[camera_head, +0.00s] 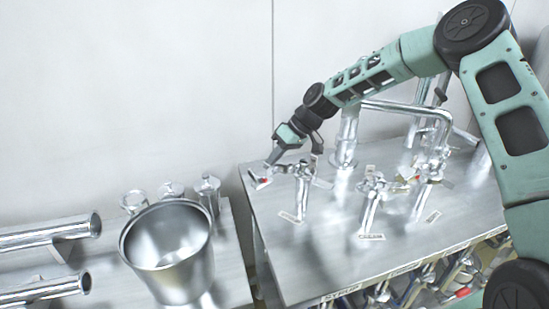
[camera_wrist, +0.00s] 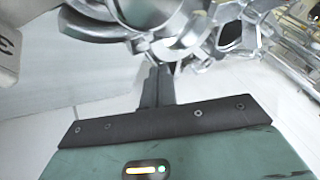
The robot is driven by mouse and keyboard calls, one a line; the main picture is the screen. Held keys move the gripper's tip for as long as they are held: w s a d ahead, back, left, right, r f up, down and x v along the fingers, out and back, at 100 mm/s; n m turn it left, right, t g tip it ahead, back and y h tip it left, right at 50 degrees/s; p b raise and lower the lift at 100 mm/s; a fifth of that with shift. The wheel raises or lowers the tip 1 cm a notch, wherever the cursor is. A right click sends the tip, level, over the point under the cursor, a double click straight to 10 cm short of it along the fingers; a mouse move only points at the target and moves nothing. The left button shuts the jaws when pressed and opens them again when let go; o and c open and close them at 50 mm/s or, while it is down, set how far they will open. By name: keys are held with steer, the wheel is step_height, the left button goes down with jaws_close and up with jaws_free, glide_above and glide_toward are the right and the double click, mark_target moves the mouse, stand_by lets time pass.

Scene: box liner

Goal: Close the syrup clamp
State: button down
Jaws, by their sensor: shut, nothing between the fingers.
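Several upright metal pipes with clamps stand on the table (camera_head: 262,215). The left pipe has an opened-out clamp (camera_head: 303,170) on top, with a red-tipped piece (camera_head: 263,181) sticking out to its left. A small label (camera_head: 291,217) lies at its foot; I cannot read it surely, so I cannot tell which clamp is the syrup one. My gripper (camera_head: 270,161) is just above and left of this clamp. In the wrist view my gripper (camera_wrist: 157,72) is shut and empty, its fingertips close beneath shiny metal clamp rings (camera_wrist: 150,15). I cannot tell whether they touch.
Two more clamped pipes, a middle one (camera_head: 369,210) and a right one (camera_head: 422,200), stand to the right. A tall bent pipe (camera_head: 405,107) rises behind. A large metal pot (camera_head: 168,262) stands at lower left. The table's left front corner is clear.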

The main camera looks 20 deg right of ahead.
mark_target(269, 171)
steer(key=n, duration=0.1)
steer(key=s+a+n+g, duration=0.1)
steer(key=shift+n+g, duration=0.3)
steer(key=n+g, duration=0.1)
steer(key=s+n, duration=0.1)
steer(key=shift+a+n+g, duration=0.35)
steer(key=shift+n+g, duration=0.05)
steer(key=s+n+g, duration=0.1)
steer(key=n, duration=0.1)
steer(key=s+n+g+h, duration=0.1)
steer(key=n, duration=0.1)
steer(key=shift+s+a+g+p, duration=0.1)
steer(key=shift+a+g+p, duration=0.1)
steer(key=shift+g+p, duration=0.15)
steer(key=s+n+g+h, duration=0.1)
steer(key=n, duration=0.2)
steer(key=s+d+n+h, duration=0.1)
steer(key=n+h, duration=0.1)
steer(key=n, duration=0.1)
steer(key=s+d+n+g+h+p, duration=0.1)
steer(key=s+n+h, duration=0.1)
steer(key=n, duration=0.1)
steer(key=shift+g, duration=0.35)
steer(key=shift+s, duration=0.15)
